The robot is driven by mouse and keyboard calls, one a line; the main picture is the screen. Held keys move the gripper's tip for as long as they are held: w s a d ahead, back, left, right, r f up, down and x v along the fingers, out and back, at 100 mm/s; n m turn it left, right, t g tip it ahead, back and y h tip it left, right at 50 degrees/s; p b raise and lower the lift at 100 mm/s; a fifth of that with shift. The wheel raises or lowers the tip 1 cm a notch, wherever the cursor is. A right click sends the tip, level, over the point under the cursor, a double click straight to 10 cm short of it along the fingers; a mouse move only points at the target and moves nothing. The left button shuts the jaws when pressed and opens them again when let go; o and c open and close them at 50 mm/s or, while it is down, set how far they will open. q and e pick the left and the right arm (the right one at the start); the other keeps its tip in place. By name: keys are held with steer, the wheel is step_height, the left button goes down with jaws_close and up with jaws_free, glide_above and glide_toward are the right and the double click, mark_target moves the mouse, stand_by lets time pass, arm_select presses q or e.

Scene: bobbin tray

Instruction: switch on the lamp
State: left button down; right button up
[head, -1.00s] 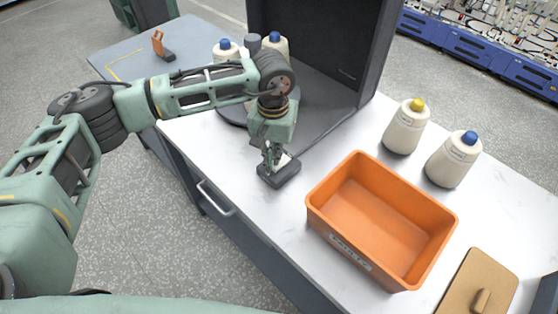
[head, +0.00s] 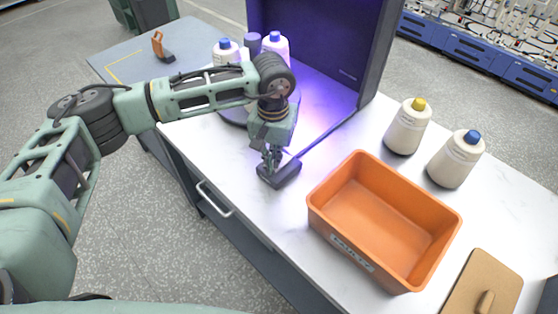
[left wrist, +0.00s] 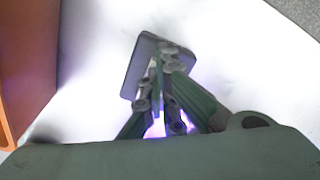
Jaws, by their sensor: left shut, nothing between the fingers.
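The lamp is a dark booth (head: 330,45) at the back of the white table, and violet light glows inside it and spills onto the tabletop. A small dark switch box (head: 287,177) stands in front of it; it also shows in the left wrist view (left wrist: 135,75). A cord runs from the box toward the booth. My left gripper (head: 271,167) points down at the box with its fingers shut and empty. The fingertips are at the top of the box; I cannot tell whether they touch it. My right gripper is not in view.
An orange bin (head: 436,250) stands right of the switch box. A yellow-capped bobbin (head: 407,130) and a blue-capped one (head: 455,162) stand behind it. More bobbins (head: 275,47) stand on a dark round tray at the booth. A brown lid (head: 470,285) lies at the right front.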

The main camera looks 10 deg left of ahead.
arm_select(q)
steer(key=shift+s, duration=0.1)
steer(key=shift+w+r+p, duration=0.2)
steer(key=shift+r+p, duration=0.15)
steer(key=shift+r, duration=0.4)
steer(key=shift+s+r+p, duration=0.1)
steer(key=shift+r+p, duration=0.65)
steer(key=shift+r, duration=1.9)
